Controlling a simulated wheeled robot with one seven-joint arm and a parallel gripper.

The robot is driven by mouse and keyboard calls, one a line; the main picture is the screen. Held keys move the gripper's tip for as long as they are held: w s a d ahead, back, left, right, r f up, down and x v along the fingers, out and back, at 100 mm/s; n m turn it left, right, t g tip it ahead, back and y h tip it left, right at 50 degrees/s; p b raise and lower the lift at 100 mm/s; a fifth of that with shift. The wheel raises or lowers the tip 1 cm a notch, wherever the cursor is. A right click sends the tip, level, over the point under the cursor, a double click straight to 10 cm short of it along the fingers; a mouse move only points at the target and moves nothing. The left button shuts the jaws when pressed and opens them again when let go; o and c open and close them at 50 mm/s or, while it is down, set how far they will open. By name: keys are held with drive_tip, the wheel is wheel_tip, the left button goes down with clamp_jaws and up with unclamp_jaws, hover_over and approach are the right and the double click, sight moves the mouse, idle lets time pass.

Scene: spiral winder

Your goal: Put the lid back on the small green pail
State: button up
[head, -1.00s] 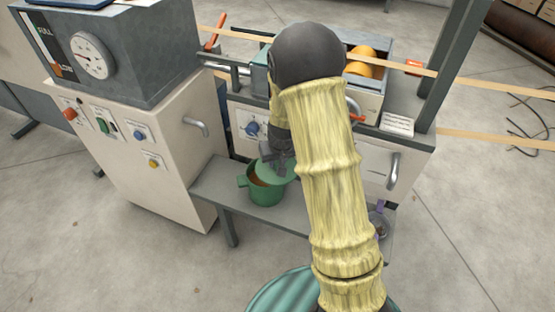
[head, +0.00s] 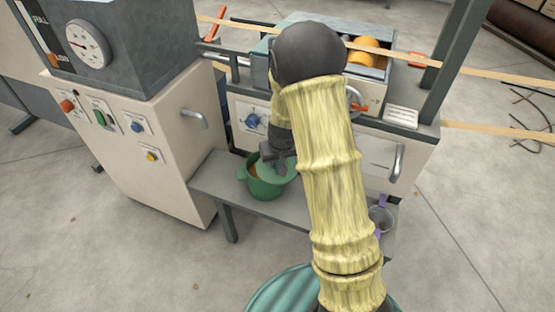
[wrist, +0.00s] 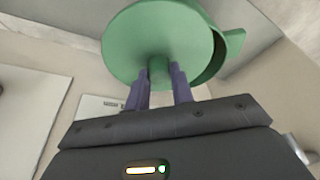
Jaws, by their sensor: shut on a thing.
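The small green pail (head: 262,190) stands on a low grey shelf, partly under the lid. Orange contents show at its left side. The round green lid (wrist: 150,35) is held by its knob between my gripper's fingers (wrist: 159,78) in the wrist view. In the head view, my gripper (head: 280,163) is above the pail's right part, and the lid (head: 284,178) overlaps the mouth, off to the right. The pail's rim and a side lug (wrist: 233,42) stick out beyond the lid in the wrist view. I cannot tell whether lid and rim touch.
The grey shelf (head: 222,186) has bare room left of the pail. A cream control cabinet (head: 150,150) with knobs and a handle is at left. The machine front with a blue knob (head: 252,121) rises behind the pail.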

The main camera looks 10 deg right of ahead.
drive_tip(key=shift+w+a+p, duration=1.4)
drive_tip(key=shift+a+p, duration=0.1)
drive_tip(key=shift+a, duration=0.1)
idle(1.1)
drive_tip(key=shift+f, duration=0.1)
idle(1.4)
drive_tip(key=shift+p, duration=0.3)
idle(0.7)
drive_tip(key=o, duration=1.1)
drive_tip(key=shift+c, duration=0.2)
drive_tip(key=shift+o, duration=0.4)
drive_tip(key=o, duration=0.4)
